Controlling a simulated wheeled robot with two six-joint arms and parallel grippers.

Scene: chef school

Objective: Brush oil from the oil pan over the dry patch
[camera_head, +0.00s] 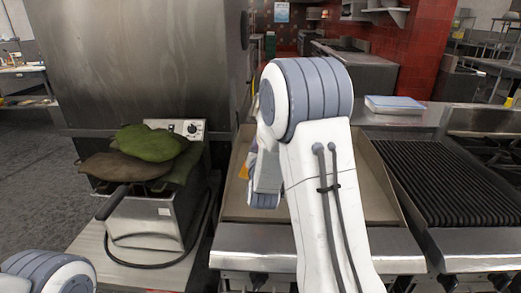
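My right arm stands in the middle of the head view, over a flat griddle (381,196) with a raised rim, and covers much of it. Grey-white parts at the arm's far end show just left of the forearm; the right fingertips are hidden, so I cannot tell what they hold. A small yellow-orange thing (245,169) shows beside these parts, too small to identify. Only a joint of my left arm shows at the bottom left; its gripper is out of view. I cannot make out an oil pan, a brush or a dry patch.
A fryer (146,222) on the left counter has green and brown cloth-like pieces (150,143) on top. A ribbed grill (455,180) and a stove are at the right. A pale blue-topped flat box (395,105) stands behind. A large metal cabinet (150,60) rises at back left.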

